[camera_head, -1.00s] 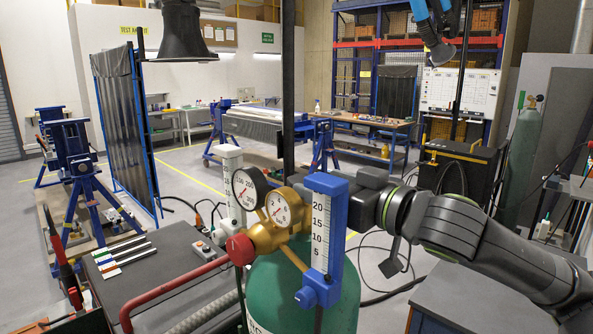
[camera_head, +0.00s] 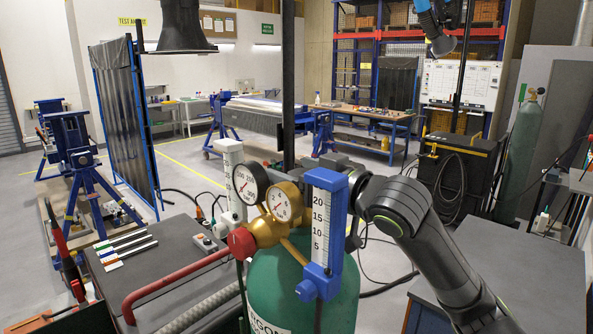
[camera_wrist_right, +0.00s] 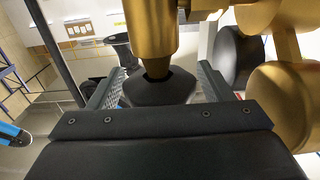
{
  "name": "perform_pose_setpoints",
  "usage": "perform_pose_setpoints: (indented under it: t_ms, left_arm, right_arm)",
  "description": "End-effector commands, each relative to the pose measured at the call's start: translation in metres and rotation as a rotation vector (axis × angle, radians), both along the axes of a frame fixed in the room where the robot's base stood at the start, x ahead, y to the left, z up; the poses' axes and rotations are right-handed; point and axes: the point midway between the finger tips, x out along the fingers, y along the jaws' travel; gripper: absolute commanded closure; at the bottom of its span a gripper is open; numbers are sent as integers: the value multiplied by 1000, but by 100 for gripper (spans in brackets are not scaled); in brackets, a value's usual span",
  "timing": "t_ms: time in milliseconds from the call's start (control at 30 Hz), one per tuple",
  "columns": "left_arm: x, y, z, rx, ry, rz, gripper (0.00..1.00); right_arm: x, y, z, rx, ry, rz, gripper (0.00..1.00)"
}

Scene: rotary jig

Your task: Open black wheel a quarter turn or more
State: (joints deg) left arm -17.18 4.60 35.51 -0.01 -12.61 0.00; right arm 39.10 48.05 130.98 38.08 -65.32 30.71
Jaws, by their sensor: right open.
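The black wheel (camera_wrist_right: 158,90) shows in the right wrist view under a brass valve stem (camera_wrist_right: 152,35). My right gripper (camera_wrist_right: 160,72) is open, with one finger on each side of the wheel. I cannot tell whether the fingers touch it. In the head view the wheel is hidden behind the brass regulator (camera_head: 266,232) and the blue-framed flow gauge (camera_head: 322,230) on top of the green cylinder (camera_head: 275,290). My right arm (camera_head: 405,205) reaches behind them from the right, and its fingers are hidden there. My left gripper is not in view.
Two round dials (camera_head: 250,184) and a red hose (camera_head: 170,285) sit close to the valve on its left. A dark cart top (camera_head: 175,250) stands left of the cylinder, and a grey cabinet (camera_head: 530,270) stands at the right.

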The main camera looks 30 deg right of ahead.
Motion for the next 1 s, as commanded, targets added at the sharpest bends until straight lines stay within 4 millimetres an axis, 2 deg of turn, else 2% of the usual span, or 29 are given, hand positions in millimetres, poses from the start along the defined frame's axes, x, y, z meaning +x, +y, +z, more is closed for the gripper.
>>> perform_pose_setpoints:
  t_ms: [333, 667, 1000]
  left_arm:
    - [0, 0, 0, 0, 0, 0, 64]
    - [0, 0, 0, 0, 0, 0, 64]
    - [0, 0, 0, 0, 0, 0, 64]
  right_arm:
    - [2, 1, 0, -1, 0, 1, 27]
    - [2, 1, 0, 0, 0, 1, 70]
    - [2, 0, -1, -1, 3, 35, 71]
